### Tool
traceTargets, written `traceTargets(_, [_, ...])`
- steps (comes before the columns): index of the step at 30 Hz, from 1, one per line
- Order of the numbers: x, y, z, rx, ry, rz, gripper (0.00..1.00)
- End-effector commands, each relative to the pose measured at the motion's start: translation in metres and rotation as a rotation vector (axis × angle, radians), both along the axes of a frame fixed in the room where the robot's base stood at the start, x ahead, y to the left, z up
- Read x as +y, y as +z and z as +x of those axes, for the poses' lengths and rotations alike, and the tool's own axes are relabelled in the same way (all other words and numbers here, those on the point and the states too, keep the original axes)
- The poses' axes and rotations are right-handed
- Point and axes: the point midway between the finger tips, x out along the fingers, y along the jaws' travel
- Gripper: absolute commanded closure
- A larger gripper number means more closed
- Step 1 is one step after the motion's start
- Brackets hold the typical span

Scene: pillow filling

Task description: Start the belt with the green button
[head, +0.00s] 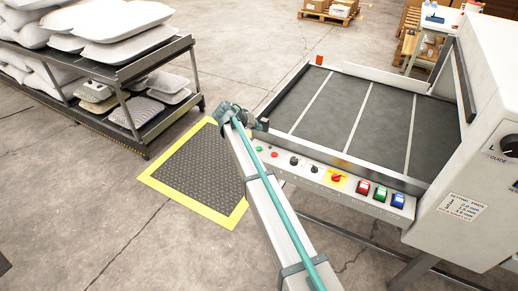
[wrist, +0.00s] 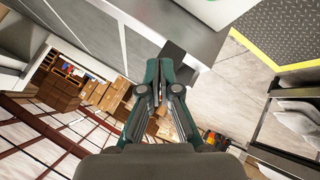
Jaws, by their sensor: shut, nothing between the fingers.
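The belt's control panel (head: 325,176) runs along the near edge of the belt table. A small round green light or button (head: 259,148) sits at the panel's left end. My gripper (head: 228,111) is beyond the panel's left end, well apart from the square green button. In the wrist view my gripper (wrist: 160,64) has its fingers together and empty; the square green button cannot be made out there.
The dark belt (head: 345,110) lies behind the panel. A white machine housing (head: 465,190) stands at the right. A red-and-yellow switch (head: 337,177) and black knobs (head: 294,160) share the panel. A yellow-edged mat (head: 195,175) and a rack of pillows (head: 120,75) are at the left.

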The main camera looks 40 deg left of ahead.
Motion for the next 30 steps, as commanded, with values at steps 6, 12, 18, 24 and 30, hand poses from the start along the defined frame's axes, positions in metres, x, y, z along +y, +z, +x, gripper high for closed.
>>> traceTargets(6, [0.000,-0.008,0.000,0.000,0.000,0.000,1.00])
traceTargets(12, [0.000,-0.025,0.000,0.001,0.001,0.001,1.00])
traceTargets(18, [0.000,-0.051,0.000,0.001,0.000,-0.001,1.00])
traceTargets(24, [0.000,-0.077,0.000,-0.001,0.001,0.000,1.00])
traceTargets(30, [0.000,-0.088,0.000,-0.001,0.001,0.000,1.00])
